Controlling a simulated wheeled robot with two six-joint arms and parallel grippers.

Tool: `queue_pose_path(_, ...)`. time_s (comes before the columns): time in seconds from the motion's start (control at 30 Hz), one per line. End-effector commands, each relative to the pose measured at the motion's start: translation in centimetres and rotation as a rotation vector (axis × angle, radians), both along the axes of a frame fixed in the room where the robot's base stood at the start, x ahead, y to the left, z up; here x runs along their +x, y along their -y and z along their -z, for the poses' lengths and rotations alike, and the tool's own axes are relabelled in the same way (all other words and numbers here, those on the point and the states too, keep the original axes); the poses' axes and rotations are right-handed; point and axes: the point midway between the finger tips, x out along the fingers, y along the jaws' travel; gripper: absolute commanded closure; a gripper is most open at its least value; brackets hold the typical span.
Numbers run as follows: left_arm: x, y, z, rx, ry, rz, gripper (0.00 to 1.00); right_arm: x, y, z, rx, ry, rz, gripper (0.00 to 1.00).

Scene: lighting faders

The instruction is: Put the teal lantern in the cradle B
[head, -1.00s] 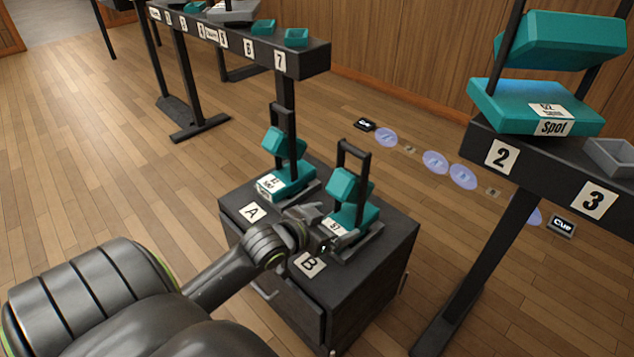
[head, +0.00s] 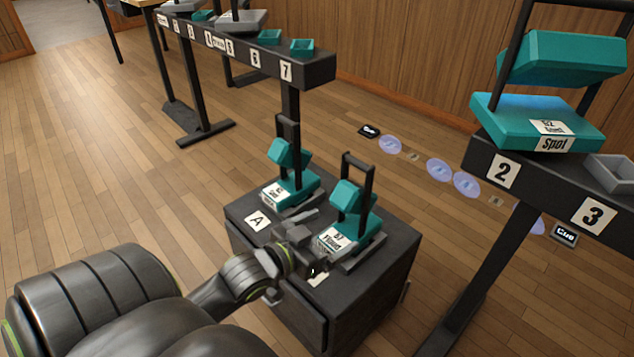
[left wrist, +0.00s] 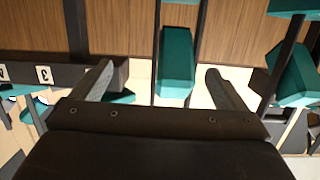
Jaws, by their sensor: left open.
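A teal lantern (head: 345,222) with a dark upright handle frame and a white label on its base sits upright in a dark holder at the B end of a black cabinet. The B tag (head: 318,281) is partly hidden by my gripper. A second teal lantern (head: 290,180) stands by the A tag (head: 257,221). My left gripper (head: 314,240) is open and empty, just on the near left side of the B lantern, apparently clear of it. In the left wrist view a teal lantern (left wrist: 177,65) shows between the spread fingers. My right gripper is not in view.
A black rack (head: 325,70) with numbered places holds small teal and grey items at the back. Another rack (head: 480,165) at the right, tagged 2 and 3, carries a large teal lantern (head: 535,115). Wooden floor (head: 130,170) is clear at the left.

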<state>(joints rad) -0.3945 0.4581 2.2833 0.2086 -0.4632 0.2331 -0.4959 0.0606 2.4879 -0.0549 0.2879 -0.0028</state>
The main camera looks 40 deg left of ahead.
Motion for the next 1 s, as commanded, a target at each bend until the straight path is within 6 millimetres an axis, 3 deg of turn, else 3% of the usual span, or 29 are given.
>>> queue_pose_path(0.2, -2.9, 3.6, -9.9, 0.017, 0.483, -0.03, 0.06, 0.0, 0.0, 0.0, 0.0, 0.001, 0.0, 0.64)
queue_pose_path(0.3, -5.1, 4.3, -13.9, 0.051, 0.674, -0.069, 0.06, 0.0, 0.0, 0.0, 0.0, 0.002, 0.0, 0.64)
queue_pose_path(0.4, -7.0, 4.8, -16.6, 0.087, 0.812, -0.107, 0.06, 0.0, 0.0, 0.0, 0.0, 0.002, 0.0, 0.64)
queue_pose_path(0.6, -8.7, 5.1, -18.7, 0.122, 0.919, -0.139, 0.06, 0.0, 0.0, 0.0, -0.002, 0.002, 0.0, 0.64)
queue_pose_path(1.0, -8.7, 5.1, -18.7, 0.121, 0.918, -0.137, 0.06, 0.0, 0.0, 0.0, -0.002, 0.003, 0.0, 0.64)
